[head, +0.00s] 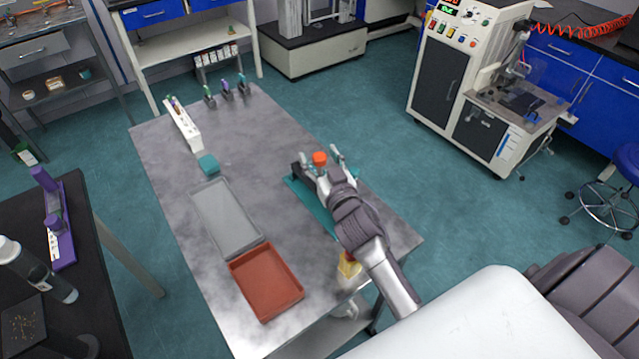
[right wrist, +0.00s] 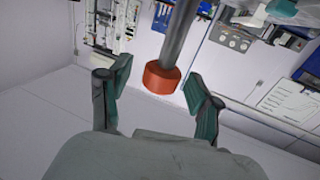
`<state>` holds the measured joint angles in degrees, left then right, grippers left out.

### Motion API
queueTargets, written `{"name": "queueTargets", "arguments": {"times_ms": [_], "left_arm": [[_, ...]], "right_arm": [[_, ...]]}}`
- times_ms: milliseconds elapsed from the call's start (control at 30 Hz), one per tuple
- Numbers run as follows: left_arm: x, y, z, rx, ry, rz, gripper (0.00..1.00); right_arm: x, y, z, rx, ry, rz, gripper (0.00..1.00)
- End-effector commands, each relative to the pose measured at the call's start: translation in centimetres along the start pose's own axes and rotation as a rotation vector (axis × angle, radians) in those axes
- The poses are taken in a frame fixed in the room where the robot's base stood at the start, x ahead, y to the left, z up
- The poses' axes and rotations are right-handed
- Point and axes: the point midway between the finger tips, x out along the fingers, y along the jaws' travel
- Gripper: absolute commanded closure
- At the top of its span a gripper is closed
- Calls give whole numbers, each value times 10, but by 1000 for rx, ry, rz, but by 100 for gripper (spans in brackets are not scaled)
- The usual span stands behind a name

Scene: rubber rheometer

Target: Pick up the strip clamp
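My right gripper (head: 328,160) is over the right side of the grey metal table, above a teal mat (head: 318,208). Its two fingers are apart. A red-orange round piece (head: 320,158) shows between them; in the right wrist view this piece (right wrist: 162,77) sits on a dark grey rod (right wrist: 179,35), with a gap to each finger. I cannot tell for sure whether it is part of the strip clamp. A black part (head: 298,171) shows beside the gripper, and the arm hides much of the mat. My left gripper is not in view.
On the grey table (head: 275,135) lie a grey tray (head: 228,215), a red-brown tray (head: 266,283), a teal block (head: 209,164) and a white rack (head: 185,128). Several small coloured upright items (head: 226,89) stand at the far edge. A yellowish container (head: 348,265) is near the front.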

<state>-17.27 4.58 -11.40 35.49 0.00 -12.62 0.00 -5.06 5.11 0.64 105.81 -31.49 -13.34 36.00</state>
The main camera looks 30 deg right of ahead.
Motion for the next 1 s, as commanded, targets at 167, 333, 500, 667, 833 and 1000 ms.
{"name": "queueTargets", "arguments": {"times_ms": [167, 333, 500, 667, 833, 1000], "left_arm": [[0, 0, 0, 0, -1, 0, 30], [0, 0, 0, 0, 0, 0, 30], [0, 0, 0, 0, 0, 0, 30], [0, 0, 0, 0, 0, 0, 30], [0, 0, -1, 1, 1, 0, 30], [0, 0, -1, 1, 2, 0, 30]], "right_arm": [[0, 0, 0, 0, 0, 0, 65], [0, 0, 0, 0, 0, 0, 93], [0, 0, 0, 0, 0, 0, 100], [0, 0, -2, 0, 4, 0, 100], [0, 0, -2, 0, 4, 0, 100], [0, 0, -9, -2, 5, 0, 100]]}}
